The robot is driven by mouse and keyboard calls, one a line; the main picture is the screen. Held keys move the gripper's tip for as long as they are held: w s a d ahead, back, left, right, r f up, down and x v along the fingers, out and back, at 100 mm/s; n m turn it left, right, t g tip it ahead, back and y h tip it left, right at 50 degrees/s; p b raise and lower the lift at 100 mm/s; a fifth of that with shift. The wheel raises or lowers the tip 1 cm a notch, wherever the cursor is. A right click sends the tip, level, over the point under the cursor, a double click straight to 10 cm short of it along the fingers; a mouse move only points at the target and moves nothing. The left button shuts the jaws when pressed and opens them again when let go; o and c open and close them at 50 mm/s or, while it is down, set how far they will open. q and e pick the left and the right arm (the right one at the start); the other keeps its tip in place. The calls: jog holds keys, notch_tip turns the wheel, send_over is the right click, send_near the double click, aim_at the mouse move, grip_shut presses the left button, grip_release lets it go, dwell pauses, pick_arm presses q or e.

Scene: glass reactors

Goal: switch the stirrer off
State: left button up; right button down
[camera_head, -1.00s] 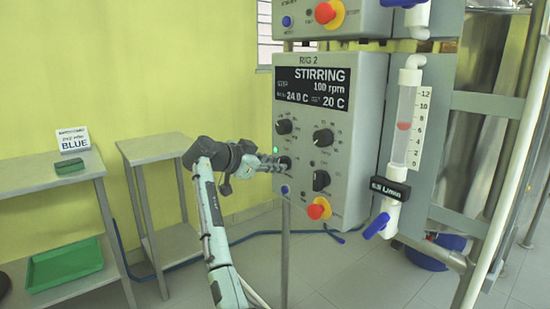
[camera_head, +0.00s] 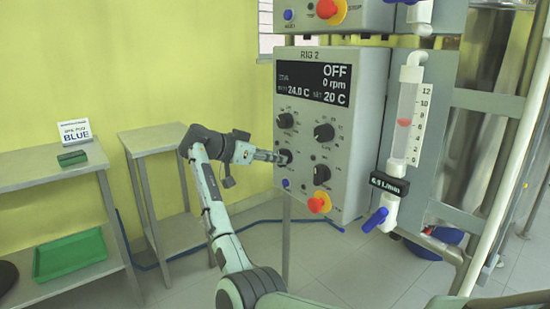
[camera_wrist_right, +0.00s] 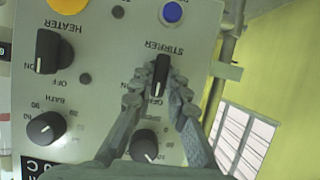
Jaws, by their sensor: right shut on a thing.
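The RIG 2 control panel (camera_head: 335,180) stands in the middle of the head view. Its display (camera_head: 314,85) reads OFF and 0 rpm. My right gripper (camera_head: 279,157) reaches the panel's left side at the stirrer knob (camera_head: 286,158), which it partly hides. In the right wrist view the panel appears upside down. There, the black stirrer knob (camera_wrist_right: 160,76) sits between the two fingers of my right gripper (camera_wrist_right: 158,84), which are shut on its sides. The knob's white mark points toward the OFF label. My left gripper is not in view.
Other knobs sit close by, including the heater knob (camera_wrist_right: 47,51). A blue button (camera_wrist_right: 172,12) is near the stirrer knob. A red emergency button (camera_head: 317,204) is low on the panel. A flow tube (camera_head: 405,120) stands at right. Tables with a green tray (camera_head: 68,257) stand at left.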

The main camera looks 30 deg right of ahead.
jog(key=c, duration=1.5)
grip_release()
jog(key=v, duration=1.2)
jog(key=shift+a, duration=0.1)
